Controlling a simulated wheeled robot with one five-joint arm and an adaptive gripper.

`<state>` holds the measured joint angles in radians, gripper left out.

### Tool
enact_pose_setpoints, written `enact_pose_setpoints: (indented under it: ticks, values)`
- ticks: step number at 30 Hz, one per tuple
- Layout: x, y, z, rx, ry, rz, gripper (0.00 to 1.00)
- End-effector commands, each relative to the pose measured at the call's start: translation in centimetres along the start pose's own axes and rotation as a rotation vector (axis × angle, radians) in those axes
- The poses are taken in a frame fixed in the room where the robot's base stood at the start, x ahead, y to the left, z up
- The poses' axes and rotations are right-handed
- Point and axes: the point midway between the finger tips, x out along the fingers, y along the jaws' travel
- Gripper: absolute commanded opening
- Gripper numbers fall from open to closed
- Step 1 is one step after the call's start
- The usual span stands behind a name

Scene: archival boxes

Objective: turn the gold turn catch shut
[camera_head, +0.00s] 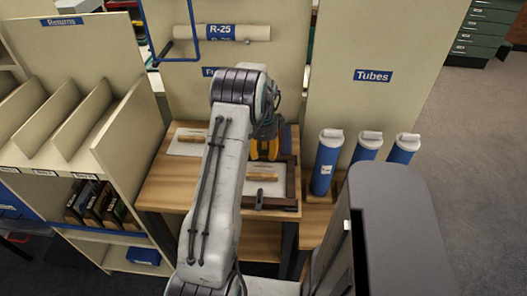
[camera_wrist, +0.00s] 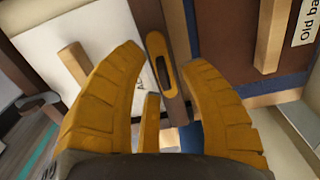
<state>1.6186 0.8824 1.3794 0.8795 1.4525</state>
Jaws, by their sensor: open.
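In the wrist view, the gold turn catch (camera_wrist: 152,45) is a long rounded gold plate with a dark elongated piece in its middle, lying lengthwise along the plate. It is on a brown strip (camera_wrist: 147,12). My gripper (camera_wrist: 164,58) is open, with one yellow finger on each side of the catch; I cannot tell whether either touches it. In the head view, my gripper (camera_head: 264,150) points down over the wooden table (camera_head: 165,187). There the arm and gripper hide the catch.
A white panel (camera_wrist: 40,45) with a wooden handle (camera_wrist: 75,62) lies beside the strip, and a labelled brown panel with another wooden handle (camera_wrist: 271,35) on the other side. Blue tubes (camera_head: 325,165) stand to the right. A divided shelf (camera_head: 125,130) stands left.

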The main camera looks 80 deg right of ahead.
Motion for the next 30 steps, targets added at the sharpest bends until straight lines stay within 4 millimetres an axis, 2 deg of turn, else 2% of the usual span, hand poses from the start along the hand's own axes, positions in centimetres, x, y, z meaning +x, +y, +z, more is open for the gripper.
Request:
enact_pose_setpoints:
  ticks: [7, 21, 30]
  values:
    - [0.02, 0.01, 0.0, 0.0, 0.0, 0.0, 0.41]
    - [-0.01, 0.01, 0.0, 0.0, 0.0, 0.0, 0.0]
    - [0.0, 0.01, 0.0, -0.002, 0.0, 0.0, 0.0]
